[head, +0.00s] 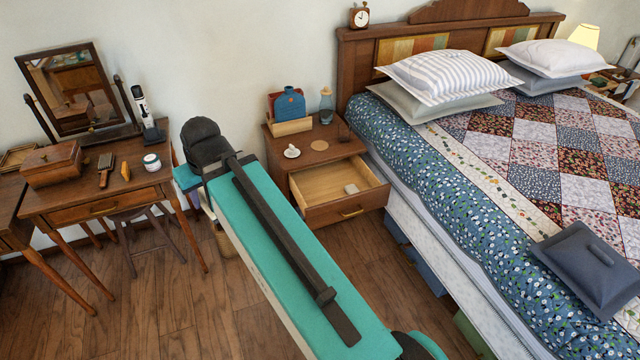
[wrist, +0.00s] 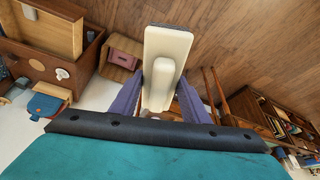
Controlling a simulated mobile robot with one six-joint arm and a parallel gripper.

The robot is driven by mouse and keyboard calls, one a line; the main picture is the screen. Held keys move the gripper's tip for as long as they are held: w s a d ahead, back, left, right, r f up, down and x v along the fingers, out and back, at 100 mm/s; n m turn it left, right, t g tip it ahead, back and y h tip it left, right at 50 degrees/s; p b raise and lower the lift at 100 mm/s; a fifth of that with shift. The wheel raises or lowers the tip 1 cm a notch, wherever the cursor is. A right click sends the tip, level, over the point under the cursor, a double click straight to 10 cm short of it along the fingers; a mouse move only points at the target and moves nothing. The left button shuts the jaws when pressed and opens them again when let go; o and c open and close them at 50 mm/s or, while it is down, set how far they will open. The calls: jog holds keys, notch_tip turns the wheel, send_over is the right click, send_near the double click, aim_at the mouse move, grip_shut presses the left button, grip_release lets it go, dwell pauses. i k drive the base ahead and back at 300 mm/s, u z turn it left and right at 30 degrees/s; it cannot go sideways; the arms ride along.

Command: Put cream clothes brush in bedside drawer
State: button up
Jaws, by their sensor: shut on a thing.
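The cream clothes brush (wrist: 168,45) is in my gripper (wrist: 160,92) in the wrist view. The two purple fingers are shut on its narrower part, and its broad flat end points away from me. The bedside drawer (head: 322,184) is pulled open at the front of the wooden bedside table in the head view. A small pale block (head: 351,188) lies inside it. The open drawer also shows at the upper left of the wrist view (wrist: 48,30), apart from the brush.
The bed (head: 420,190) stands close right of the drawer. A dressing table (head: 95,200) stands left. Bare floor lies before the drawer.

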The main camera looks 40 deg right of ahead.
aim_at(330, 185)
jog(key=u, duration=0.35)
jog(key=i, duration=1.4)
jog(key=z, duration=0.35)
jog(key=i, duration=0.85)
jog(key=z, duration=0.45)
